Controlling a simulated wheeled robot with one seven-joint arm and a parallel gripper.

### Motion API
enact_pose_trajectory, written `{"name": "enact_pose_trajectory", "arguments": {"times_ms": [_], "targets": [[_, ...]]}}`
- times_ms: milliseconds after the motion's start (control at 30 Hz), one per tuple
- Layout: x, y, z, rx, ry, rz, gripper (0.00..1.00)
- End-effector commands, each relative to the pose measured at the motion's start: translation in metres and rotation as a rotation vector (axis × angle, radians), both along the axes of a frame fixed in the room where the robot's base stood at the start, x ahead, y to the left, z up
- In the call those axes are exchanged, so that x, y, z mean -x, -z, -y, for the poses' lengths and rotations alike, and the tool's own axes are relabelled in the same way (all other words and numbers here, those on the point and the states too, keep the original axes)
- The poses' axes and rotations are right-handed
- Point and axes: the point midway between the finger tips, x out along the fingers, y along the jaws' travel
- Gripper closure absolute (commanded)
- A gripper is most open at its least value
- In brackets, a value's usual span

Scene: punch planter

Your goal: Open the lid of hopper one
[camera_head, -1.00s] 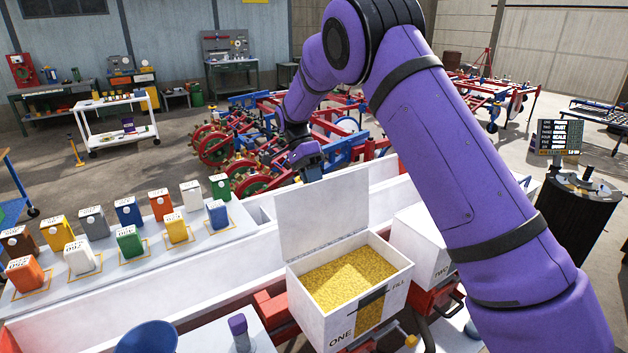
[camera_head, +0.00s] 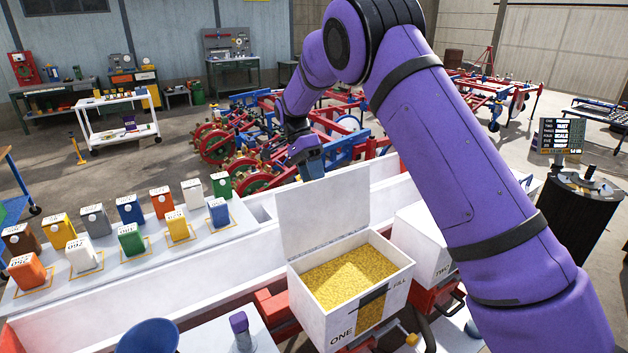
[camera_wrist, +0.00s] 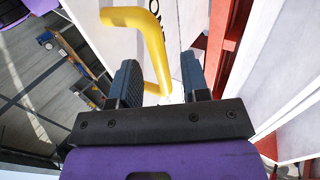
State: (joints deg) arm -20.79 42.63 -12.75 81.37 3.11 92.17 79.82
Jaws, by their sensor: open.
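Hopper one (camera_head: 338,318) is a white box marked ONE, filled with yellow grain (camera_head: 345,275). Its white lid (camera_head: 325,210) stands upright at the back edge, so the hopper is open. My gripper (camera_head: 312,168) is behind the lid's top edge, its fingertips partly hidden. In the wrist view, my gripper (camera_wrist: 160,82) has its two dark fingers spread apart. A yellow bar handle (camera_wrist: 153,45) on the white lid (camera_wrist: 182,35) shows between and beyond the fingers. I cannot tell whether a finger touches it.
A white hopper marked TWO (camera_head: 420,240) stands right of hopper one, partly hidden by my arm. Several coloured cartons (camera_head: 131,240) stand on a pale shelf at left. A blue funnel (camera_head: 148,338) and a purple-capped bottle (camera_head: 241,330) are in front. Red and blue machinery (camera_head: 240,145) stands behind.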

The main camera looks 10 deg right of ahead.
Motion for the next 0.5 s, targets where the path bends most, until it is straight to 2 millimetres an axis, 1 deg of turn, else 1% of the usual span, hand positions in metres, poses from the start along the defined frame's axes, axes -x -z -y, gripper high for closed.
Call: {"name": "enact_pose_trajectory", "arguments": {"times_ms": [300, 500], "targets": [[-0.034, -0.048, -0.011, 0.000, -0.001, 0.002, 0.58], [-0.047, -0.067, -0.015, 0.000, 0.000, 0.000, 0.58]]}}
